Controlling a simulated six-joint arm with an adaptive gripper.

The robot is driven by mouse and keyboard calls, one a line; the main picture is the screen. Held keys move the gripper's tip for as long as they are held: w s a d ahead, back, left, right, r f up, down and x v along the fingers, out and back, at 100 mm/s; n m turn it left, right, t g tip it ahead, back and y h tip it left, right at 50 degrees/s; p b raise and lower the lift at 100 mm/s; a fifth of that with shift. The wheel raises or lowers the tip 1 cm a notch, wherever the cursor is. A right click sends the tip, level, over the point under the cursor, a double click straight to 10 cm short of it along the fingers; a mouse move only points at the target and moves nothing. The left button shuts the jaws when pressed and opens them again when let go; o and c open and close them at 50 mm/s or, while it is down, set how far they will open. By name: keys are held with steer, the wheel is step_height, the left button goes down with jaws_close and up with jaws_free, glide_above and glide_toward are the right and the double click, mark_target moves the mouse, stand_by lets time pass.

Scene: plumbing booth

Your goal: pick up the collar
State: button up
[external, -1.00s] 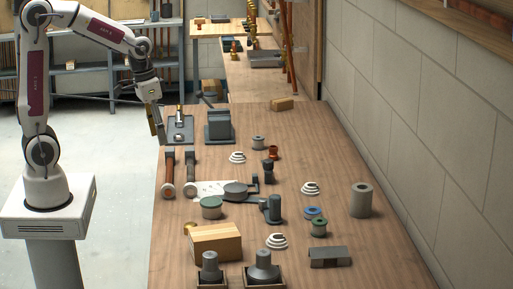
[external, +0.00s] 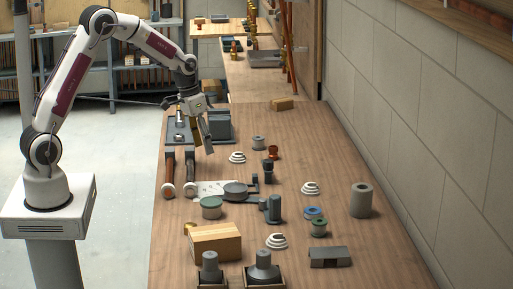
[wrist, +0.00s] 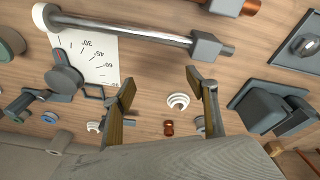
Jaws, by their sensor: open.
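Three white stepped rings that look like collars stand on the wooden table: a near one (external: 277,241), a middle one (external: 311,188) and a far one (external: 237,157).
A copper fitting (external: 273,153) and a grey spool (external: 258,143) stand close to the far ring. A grey block-shaped device (external: 219,124) is behind my gripper. Two capped pipes, one red-brown (external: 169,172), lie nearer.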

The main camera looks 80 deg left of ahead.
glide_toward(231, 159)
steer(key=shift+t, duration=0.4)
steer(key=s+d+f, duration=0.2)
steer(key=s, duration=0.1)
steer(key=shift+f, duration=0.3)
steer(key=shift+m+t+y, duration=0.5)
steer(key=shift+m+t, duration=0.1)
steer(key=shift+m, duration=0.3)
steer(key=w+r, duration=0.1)
steer(key=w+a, duration=0.1)
steer(key=w+a+r, duration=0.1)
steer(key=w, duration=0.1)
steer(key=shift+a+r, duration=0.15)
steer(key=shift+r, duration=0.2)
steer(key=shift+f, duration=0.15)
steer(key=shift+x, duration=1.2)
steer(key=shift+s+x, duration=0.1)
steer(key=shift+x, duration=1.2)
steer(key=shift+s+x, duration=0.15)
steer(key=shift+x, duration=1.15)
steer(key=shift+f, duration=0.1)
